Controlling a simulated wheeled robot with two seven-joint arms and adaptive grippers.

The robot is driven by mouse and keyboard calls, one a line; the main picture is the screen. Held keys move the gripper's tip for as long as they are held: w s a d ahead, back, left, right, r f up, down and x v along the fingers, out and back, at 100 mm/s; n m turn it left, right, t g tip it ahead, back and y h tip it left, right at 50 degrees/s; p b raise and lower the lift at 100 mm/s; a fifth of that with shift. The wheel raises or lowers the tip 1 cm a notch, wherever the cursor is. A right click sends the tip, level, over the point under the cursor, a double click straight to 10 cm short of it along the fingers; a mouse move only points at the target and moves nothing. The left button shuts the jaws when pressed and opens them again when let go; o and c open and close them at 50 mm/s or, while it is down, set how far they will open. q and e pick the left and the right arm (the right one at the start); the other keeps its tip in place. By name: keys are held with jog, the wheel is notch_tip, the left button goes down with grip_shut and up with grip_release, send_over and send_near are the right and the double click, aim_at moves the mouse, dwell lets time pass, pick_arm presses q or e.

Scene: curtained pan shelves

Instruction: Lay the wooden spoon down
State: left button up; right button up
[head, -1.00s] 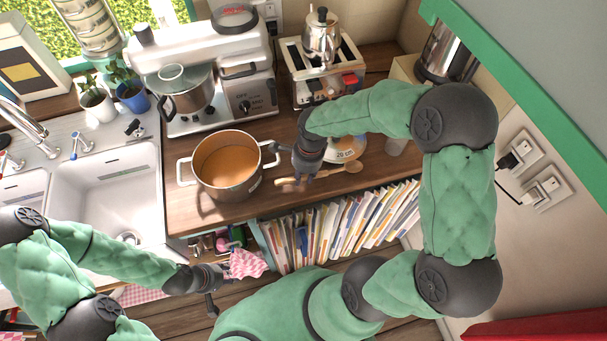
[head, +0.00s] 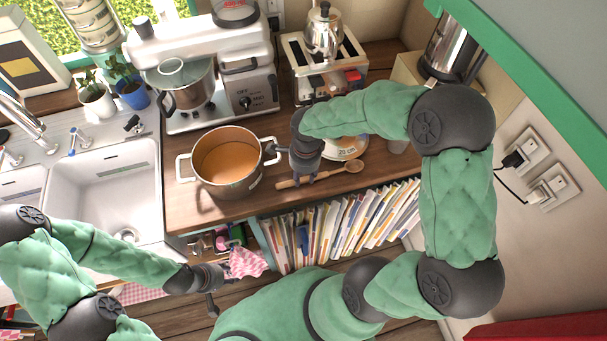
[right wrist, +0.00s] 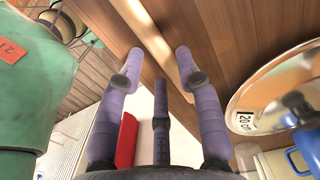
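The wooden spoon (head: 334,172) lies on the wooden counter near its front edge, right of the pot, with its bowl end to the right. In the right wrist view the spoon (right wrist: 147,34) is a pale, blurred strip running between my fingers. My right gripper (head: 303,181) is over the handle, with its fingers (right wrist: 160,65) spread apart on either side of the spoon. It hides part of the handle in the head view. My left gripper (head: 216,290) is low in front of the counter, beside a pink checkered cloth (head: 246,263), with its fingers apart.
A two-handled pot (head: 228,187) of orange soup stands close left of my right gripper. A round lid marked 20 cm (head: 345,150) lies behind the spoon. Books (head: 340,225) fill the shelf below.

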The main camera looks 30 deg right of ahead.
dwell(0.4)
jog(key=o, duration=0.6)
jog(key=shift+c, duration=0.2)
notch_tip(320, 180, up, 12)
jog(key=shift+d, duration=0.2)
jog(key=shift+s, duration=0.1)
dwell(0.6)
